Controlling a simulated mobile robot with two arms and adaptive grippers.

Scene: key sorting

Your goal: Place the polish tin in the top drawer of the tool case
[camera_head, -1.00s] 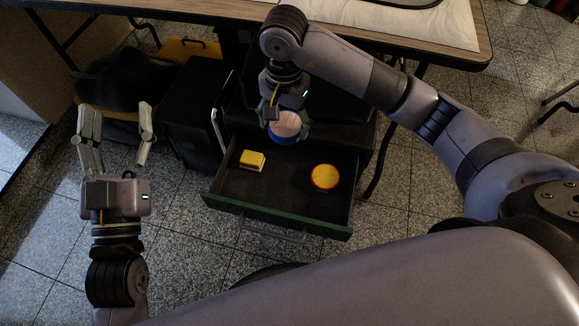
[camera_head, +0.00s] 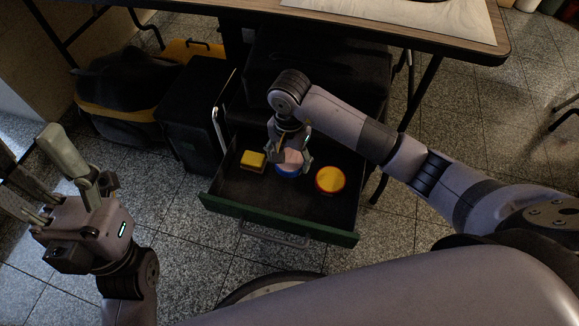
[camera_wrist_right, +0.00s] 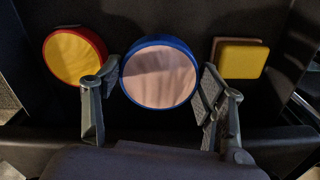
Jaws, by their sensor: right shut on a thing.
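A round blue tin with a pale pink top (camera_head: 291,158), which I take for the polish tin, is held between the fingers of my right gripper (camera_head: 290,166). It is low inside the open, dark drawer with a green front (camera_head: 278,220). In the right wrist view the tin (camera_wrist_right: 159,74) sits between the two fingers of the right gripper (camera_wrist_right: 155,85), its top facing the camera. Whether it touches the drawer floor is hard to tell. My left gripper (camera_head: 28,150) is open and empty at the far left, outside the drawer.
A yellow sponge-like block (camera_head: 252,161) lies left of the held tin in the drawer, and a red-rimmed yellow tin (camera_head: 330,180) lies right of it. The drawer's front floor is clear. A table (camera_head: 400,32) overhangs behind. A black bag (camera_head: 120,85) stands at left.

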